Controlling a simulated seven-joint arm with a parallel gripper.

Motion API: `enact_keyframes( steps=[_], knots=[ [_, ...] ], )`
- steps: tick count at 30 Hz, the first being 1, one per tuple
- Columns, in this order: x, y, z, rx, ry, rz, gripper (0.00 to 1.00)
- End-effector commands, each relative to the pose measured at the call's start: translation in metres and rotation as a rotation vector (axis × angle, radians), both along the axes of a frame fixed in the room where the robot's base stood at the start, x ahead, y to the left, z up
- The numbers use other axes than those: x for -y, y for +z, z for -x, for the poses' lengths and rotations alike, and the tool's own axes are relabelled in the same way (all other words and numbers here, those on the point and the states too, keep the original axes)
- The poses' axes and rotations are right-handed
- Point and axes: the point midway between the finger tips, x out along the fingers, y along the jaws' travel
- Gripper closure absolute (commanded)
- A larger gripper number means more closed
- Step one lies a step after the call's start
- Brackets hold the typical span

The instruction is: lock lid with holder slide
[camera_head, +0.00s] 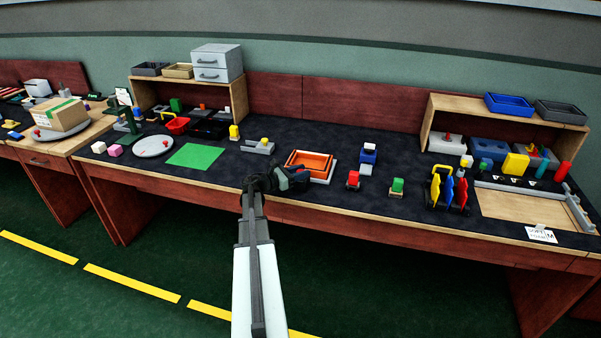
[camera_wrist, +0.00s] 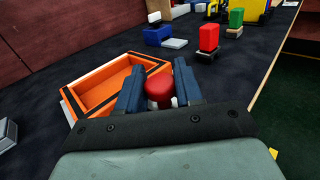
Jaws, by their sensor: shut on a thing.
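An open orange box (camera_head: 309,160) sits on a light base near the front edge of the bench; in the wrist view it (camera_wrist: 104,88) lies just left of my fingers. My gripper (camera_wrist: 159,70) has its two blue fingers shut on a round red knob (camera_wrist: 159,90), with a small white part below it. In the head view my gripper (camera_head: 296,178) is low at the box's front-left side and hides the knob. What the knob is attached to is hidden by my gripper. I cannot tell which part is the lid.
A red block (camera_head: 353,179), a green block (camera_head: 397,186) and a blue block (camera_head: 368,154) stand right of the box. A green mat (camera_head: 195,155) and a round plate (camera_head: 154,146) lie to the left. A yellow rack (camera_head: 436,185) stands farther right. Dark bench surface between them is clear.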

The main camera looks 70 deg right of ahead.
Motion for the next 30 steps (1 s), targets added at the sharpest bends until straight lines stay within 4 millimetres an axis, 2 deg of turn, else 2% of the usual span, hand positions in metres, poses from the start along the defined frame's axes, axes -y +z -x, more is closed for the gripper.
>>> enact_keyframes(
  steps=[7,15,16,22,30],
  knots=[
    [0.033,0.004,-0.001,-0.006,-0.002,0.008,1.0],
    [0.036,0.005,0.0,-0.006,0.002,0.008,1.0],
    [0.036,0.005,0.0,-0.006,0.002,0.008,0.64],
    [0.036,0.005,0.0,-0.006,0.002,0.007,0.45],
    [0.034,0.003,-0.001,-0.004,0.001,0.004,0.44]
  ],
)
